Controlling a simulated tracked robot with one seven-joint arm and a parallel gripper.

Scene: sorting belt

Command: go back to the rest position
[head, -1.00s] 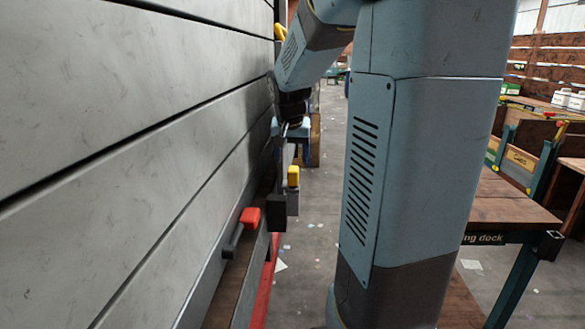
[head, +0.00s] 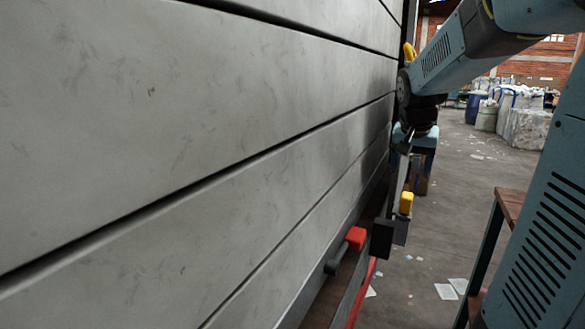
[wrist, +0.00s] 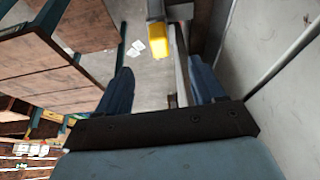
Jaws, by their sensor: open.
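My gripper shows in the wrist view (wrist: 160,68) with its two dark blue fingers spread apart and nothing clasped between them. A yellow-topped piece (wrist: 157,42) and a thin grey bar (wrist: 181,65) appear beyond and between the fingers; I cannot tell how far off they are. In the head view my arm reaches in from the upper right, and my gripper (head: 420,158) hangs downward close to the grey slatted wall. The yellow-topped piece (head: 406,203) is below it there, on a dark bracket. The fingertips are hard to make out in the head view.
The large grey slatted wall (head: 200,150) fills the left. Open floor with paper scraps (head: 450,288) lies to the right. White sacks (head: 527,125) stand far back. Wooden shelving (wrist: 60,55) is left in the wrist view.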

